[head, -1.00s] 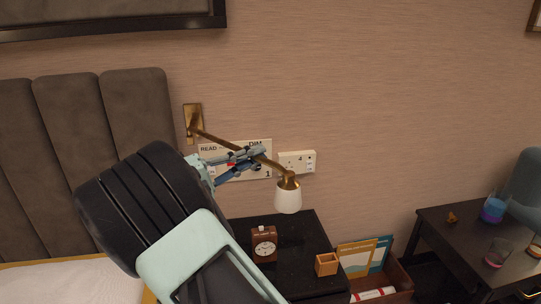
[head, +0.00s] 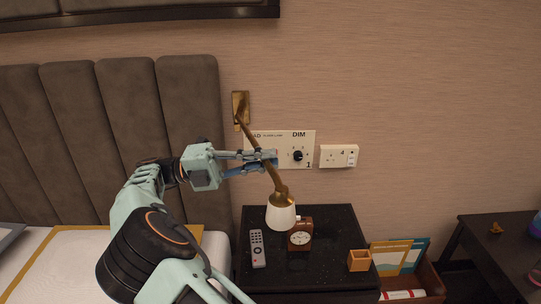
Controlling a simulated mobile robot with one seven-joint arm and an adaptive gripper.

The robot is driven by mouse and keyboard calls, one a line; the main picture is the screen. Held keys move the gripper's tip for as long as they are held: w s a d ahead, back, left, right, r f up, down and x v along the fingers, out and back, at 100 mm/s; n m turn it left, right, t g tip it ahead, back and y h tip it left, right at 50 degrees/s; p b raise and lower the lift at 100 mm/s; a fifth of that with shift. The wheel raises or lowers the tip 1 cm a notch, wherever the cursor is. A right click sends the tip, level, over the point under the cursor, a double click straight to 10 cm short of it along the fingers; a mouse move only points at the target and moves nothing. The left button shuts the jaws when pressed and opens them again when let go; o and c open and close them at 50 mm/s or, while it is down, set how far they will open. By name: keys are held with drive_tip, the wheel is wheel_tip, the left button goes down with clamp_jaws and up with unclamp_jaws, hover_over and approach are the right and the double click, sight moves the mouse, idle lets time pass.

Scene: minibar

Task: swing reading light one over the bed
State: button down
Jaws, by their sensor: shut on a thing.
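The reading light is a brass swing arm (head: 254,150) on a brass wall plate (head: 240,108), with a white shade (head: 281,213) at its lower end. In the head view it hangs above the nightstand, to the right of the headboard. My gripper (head: 270,160) reaches in from the left and is shut on the brass arm, about midway along it. The bed (head: 70,262) is at the lower left, below the grey padded headboard (head: 110,130). The shade is right of the bed and partly covers the clock behind it. My arm hides part of the bed.
The black nightstand (head: 335,240) carries a remote (head: 258,248), a wooden clock (head: 300,236) and a small wooden box (head: 359,260). Switch panels (head: 297,140) and (head: 339,156) are on the wall behind. A crate of magazines (head: 425,282) stands right of the nightstand, before a dark table (head: 495,240).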

drive_tip(key=shift+a, duration=0.1)
idle(0.4)
drive_tip(key=c, duration=2)
unclamp_jaws()
drive_tip(key=shift+o, duration=0.2)
